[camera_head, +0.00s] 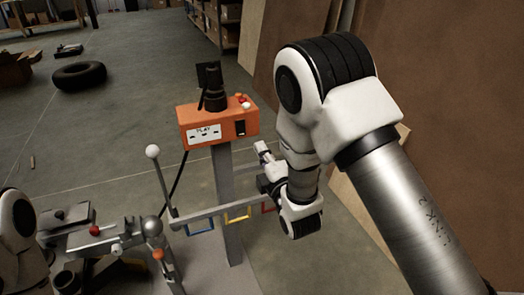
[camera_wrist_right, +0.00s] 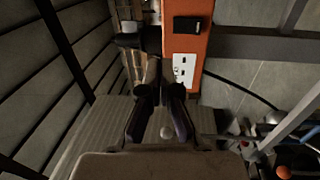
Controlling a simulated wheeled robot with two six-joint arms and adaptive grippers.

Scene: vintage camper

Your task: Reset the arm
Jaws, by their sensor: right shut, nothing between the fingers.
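My right arm comes in from the right in the head view and bends down at the elbow. Its gripper (camera_head: 264,155) points up and left beside the grey post under an orange box (camera_head: 217,122). In the right wrist view the right gripper's dark fingers (camera_wrist_right: 162,68) are shut with nothing held. The orange box (camera_wrist_right: 184,50) appears just beyond them there; whether they touch it is unclear. At the lower left of the head view a white shell of my left arm (camera_head: 17,232) shows, but I cannot make out its gripper.
The orange box carries a white outlet panel and a dark cylinder on top. Blue, yellow and red frames hang from a grey bar (camera_head: 210,210) near my right gripper. A lever with a white ball (camera_head: 153,151) stands left. A tyre (camera_head: 80,76) lies on open floor; brown boards (camera_head: 440,70) lean at right.

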